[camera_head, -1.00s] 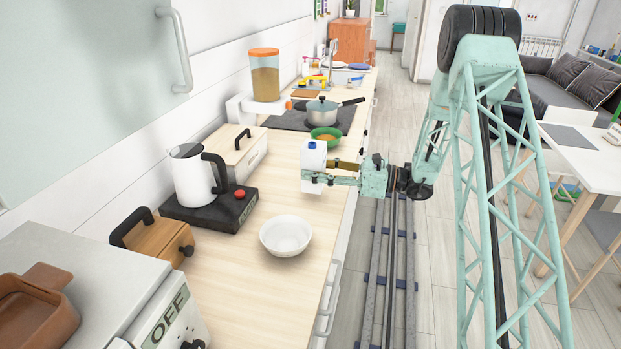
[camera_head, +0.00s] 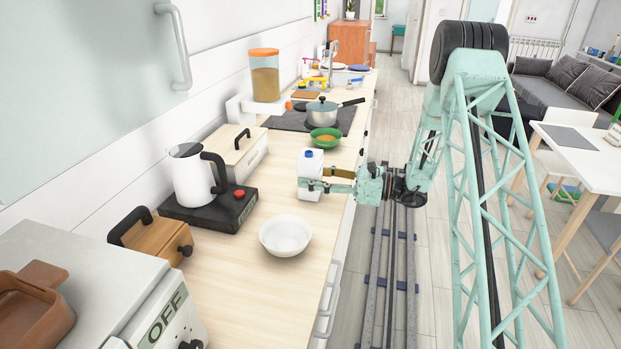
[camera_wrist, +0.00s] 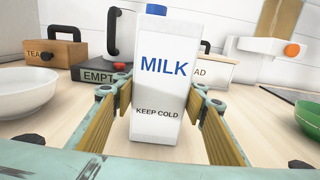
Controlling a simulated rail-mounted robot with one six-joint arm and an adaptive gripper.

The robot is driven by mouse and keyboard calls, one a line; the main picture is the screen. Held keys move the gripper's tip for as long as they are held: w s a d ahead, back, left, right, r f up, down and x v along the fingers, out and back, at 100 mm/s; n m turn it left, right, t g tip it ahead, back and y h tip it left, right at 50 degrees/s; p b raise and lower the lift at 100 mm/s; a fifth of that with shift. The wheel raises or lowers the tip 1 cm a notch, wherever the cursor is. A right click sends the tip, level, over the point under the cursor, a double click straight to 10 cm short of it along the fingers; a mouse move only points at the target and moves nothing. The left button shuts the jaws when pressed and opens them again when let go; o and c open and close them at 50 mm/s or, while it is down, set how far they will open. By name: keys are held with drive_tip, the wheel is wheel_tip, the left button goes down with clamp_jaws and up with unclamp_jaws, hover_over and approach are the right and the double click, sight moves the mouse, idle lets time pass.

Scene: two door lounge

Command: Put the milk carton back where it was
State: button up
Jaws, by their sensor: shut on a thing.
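The milk carton (camera_head: 311,174) is white with a blue cap and stands upright at the counter, near its right edge in the head view. In the wrist view the carton (camera_wrist: 160,85) faces me with the words MILK and KEEP COLD, tilted slightly in the picture. My gripper (camera_head: 318,180) is shut on the carton from the right side, with one finger on each side of it. The wrist view also shows the two fingers (camera_wrist: 160,112) beside its lower half. I cannot tell whether the carton's base touches the counter (camera_head: 235,275).
A white bowl (camera_head: 285,236) is in front of the carton, and a green bowl (camera_head: 324,142) is behind it. A kettle (camera_head: 193,175) on a dark base, a bread box (camera_head: 236,153) and a tea box (camera_head: 155,238) line the wall side. A pot (camera_head: 321,112) is farther back.

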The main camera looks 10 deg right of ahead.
drive_tip(key=o, duration=1.2)
drive_tip(key=shift+f, duration=0.1)
drive_tip(key=shift+c, duration=0.2)
drive_tip(key=shift+p+v, duration=0.8)
drive_tip(key=shift+v, duration=5.2)
